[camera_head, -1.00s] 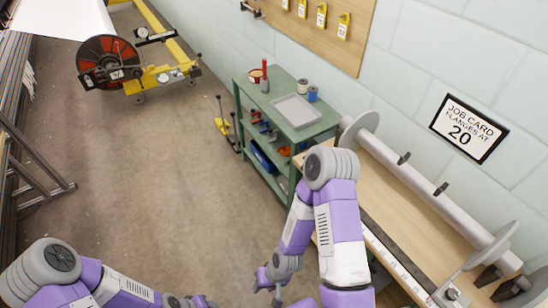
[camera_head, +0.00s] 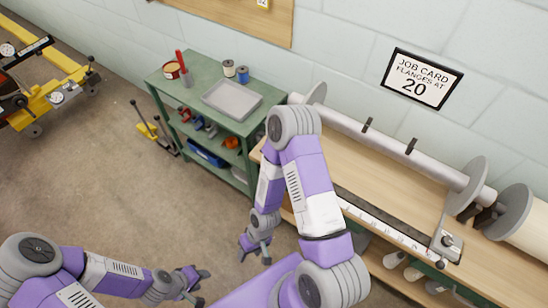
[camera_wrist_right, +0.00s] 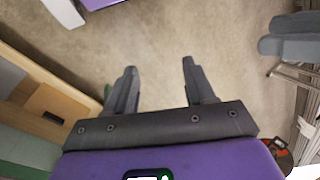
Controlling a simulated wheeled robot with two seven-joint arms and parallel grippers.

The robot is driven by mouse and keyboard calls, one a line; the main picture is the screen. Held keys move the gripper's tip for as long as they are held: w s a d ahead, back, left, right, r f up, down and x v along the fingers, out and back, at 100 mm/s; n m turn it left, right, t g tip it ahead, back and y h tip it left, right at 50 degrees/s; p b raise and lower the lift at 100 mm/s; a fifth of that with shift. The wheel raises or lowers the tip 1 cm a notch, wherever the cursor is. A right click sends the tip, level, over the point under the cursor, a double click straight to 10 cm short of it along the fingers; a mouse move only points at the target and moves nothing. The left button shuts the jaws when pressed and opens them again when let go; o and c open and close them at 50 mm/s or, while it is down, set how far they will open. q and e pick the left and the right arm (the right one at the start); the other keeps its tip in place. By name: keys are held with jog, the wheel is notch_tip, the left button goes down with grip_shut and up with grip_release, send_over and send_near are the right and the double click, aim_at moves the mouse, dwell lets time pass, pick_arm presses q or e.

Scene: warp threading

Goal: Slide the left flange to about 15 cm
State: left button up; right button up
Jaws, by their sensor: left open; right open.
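A grey beam (camera_head: 405,148) lies along the back of the wooden bench. My left gripper (camera_head: 203,285) is open and empty at the lower left, away from the bench. My right gripper (camera_head: 254,258) is open and empty over the floor, left of the bench; its parted fingers show in the right wrist view (camera_wrist_right: 160,72).
A wall card (camera_head: 422,79) reads "JOB CARD FLANGES AT 20". A green cart (camera_head: 190,105) with a grey tray (camera_head: 231,99) stands at the bench's left end. A metal bracket (camera_head: 446,245) sits at the scale's right end.

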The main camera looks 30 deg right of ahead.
notch_tip(320, 180, down, 5)
jog(key=s+d+n+g+h+b, duration=0.2)
jog(key=d+n+g+h, duration=0.15)
jog(key=n, duration=0.35)
jog(key=w+d+n+h+b, duration=0.3)
jog(key=w+d+n+h, duration=0.4)
jog(key=d+h, duration=0.2)
jog(key=w+d+r+n+t+h+b, duration=0.1)
jog(key=w+r+n+t+h, duration=0.1)
jog(key=w+r+t+h, duration=0.45)
jog(key=w+d+r+n+t+h+b, duration=0.1)
jog(key=w+r+n+h, duration=0.2)
jog(key=w+r, duration=0.5)
jog(key=w+d, duration=0.1)
jog(key=d, duration=0.1)
jog(key=w+d+f, duration=0.1)
jog(key=d, duration=0.1)
jog(key=w+d+f, duration=0.1)
jog(key=d, duration=0.1)
jog(key=shift+w+d+f, duration=0.15)
jog(key=shift+w+d, duration=0.1)
jog(key=shift+d, duration=0.05)
jog(key=shift+c, duration=0.5)
grip_shut()
